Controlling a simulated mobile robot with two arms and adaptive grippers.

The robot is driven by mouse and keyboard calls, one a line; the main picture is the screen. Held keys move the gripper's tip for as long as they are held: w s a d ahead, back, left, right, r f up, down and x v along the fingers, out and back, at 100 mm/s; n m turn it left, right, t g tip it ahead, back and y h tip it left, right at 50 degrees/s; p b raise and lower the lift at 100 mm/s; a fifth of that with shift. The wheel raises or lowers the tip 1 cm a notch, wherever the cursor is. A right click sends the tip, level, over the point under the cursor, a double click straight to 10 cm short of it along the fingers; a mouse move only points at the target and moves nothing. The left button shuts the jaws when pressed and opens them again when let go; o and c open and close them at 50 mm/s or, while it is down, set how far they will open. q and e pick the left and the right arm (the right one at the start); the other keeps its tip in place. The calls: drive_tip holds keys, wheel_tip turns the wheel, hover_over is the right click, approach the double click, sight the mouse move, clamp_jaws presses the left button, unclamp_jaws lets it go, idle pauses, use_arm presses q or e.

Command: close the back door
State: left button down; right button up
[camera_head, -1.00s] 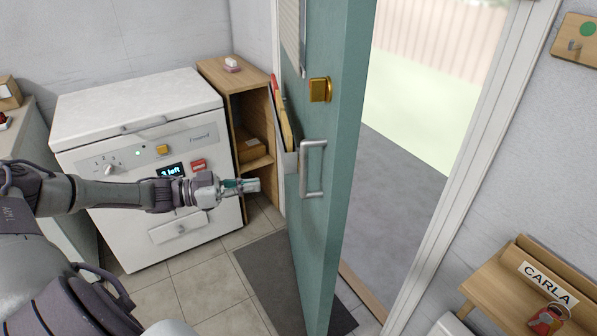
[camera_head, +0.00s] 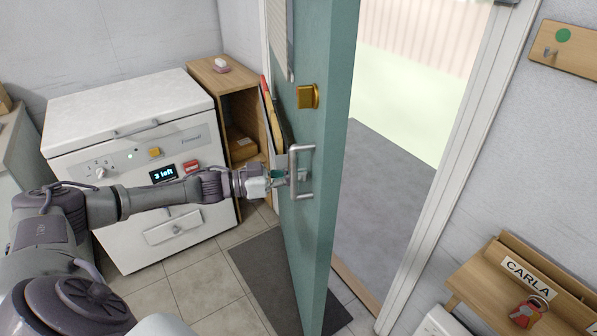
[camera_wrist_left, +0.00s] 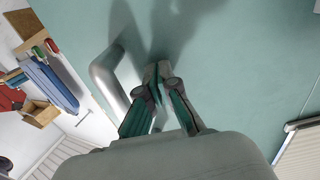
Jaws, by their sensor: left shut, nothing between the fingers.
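The back door (camera_head: 312,215) is a teal door standing ajar, with open doorway to its right in the head view. It has a grey bar handle (camera_head: 293,172) and a brass lock (camera_head: 307,96). My left gripper (camera_head: 300,176) is shut and empty, at the door face beside the handle. In the left wrist view the gripper's fingertips (camera_wrist_left: 158,76) are together close to the teal surface (camera_wrist_left: 225,60), right of the handle bar (camera_wrist_left: 108,78). I cannot tell whether they touch the door. My right gripper is not in view.
A dark mat (camera_head: 255,265) lies on the floor by the door. At right are a wooden shelf (camera_head: 480,275) with red keys (camera_head: 524,312) and a white door frame (camera_head: 445,190).

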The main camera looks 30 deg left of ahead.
use_arm(q)
drive_tip(key=shift+w+d, duration=0.15)
drive_tip(key=shift+w, duration=0.05)
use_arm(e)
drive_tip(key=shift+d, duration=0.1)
